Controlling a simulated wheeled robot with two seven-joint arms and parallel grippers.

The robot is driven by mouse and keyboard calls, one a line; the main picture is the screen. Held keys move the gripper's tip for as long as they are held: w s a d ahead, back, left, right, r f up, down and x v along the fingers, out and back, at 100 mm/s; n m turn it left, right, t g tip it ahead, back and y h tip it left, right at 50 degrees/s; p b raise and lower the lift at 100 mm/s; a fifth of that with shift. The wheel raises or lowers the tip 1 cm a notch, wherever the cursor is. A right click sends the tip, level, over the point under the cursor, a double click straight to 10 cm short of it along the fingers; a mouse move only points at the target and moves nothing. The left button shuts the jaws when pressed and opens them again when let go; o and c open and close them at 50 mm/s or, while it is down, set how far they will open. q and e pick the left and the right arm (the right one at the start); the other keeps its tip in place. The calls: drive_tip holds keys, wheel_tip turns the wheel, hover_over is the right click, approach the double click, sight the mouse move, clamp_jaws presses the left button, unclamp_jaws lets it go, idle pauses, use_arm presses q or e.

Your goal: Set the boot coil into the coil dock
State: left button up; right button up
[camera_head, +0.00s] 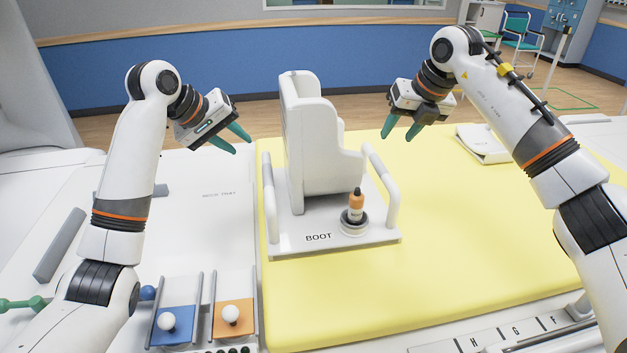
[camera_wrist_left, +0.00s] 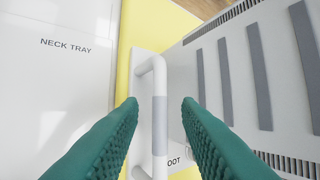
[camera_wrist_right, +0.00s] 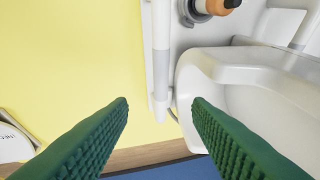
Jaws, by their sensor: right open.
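The white boot coil (camera_head: 305,140) stands upright on its base plate marked BOOT, on the yellow mat (camera_head: 470,240). It has a left handle (camera_head: 271,205) and a right handle (camera_head: 380,185). My left gripper (camera_head: 238,142) is open and empty, above and left of the coil. In the left wrist view the left handle (camera_wrist_left: 158,110) shows beyond and between its fingers. My right gripper (camera_head: 398,136) is open and empty, above and right of the coil. In the right wrist view the right handle (camera_wrist_right: 161,55) shows beyond its fingers. I cannot make out which part is the coil dock.
A white panel marked NECK TRAY (camera_head: 215,180) lies left of the mat. Blue (camera_head: 172,328) and orange (camera_head: 236,318) bays with white knobs are at the front left. A white pad (camera_head: 483,143) lies at the back right.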

sight(263, 160)
drive_tip(key=shift+a, duration=0.1)
use_arm(q)
drive_tip(key=x, duration=1.2)
use_arm(e)
drive_tip(key=x, duration=1.2)
drive_tip(key=shift+w, duration=0.1)
use_arm(q)
drive_tip(key=shift+c, duration=0.2)
use_arm(e)
drive_tip(key=shift+c, duration=0.3)
use_arm(q)
drive_tip(key=c, duration=0.6)
use_arm(e)
drive_tip(key=c, duration=0.6)
use_arm(q)
clamp_jaws()
use_arm(e)
clamp_jaws()
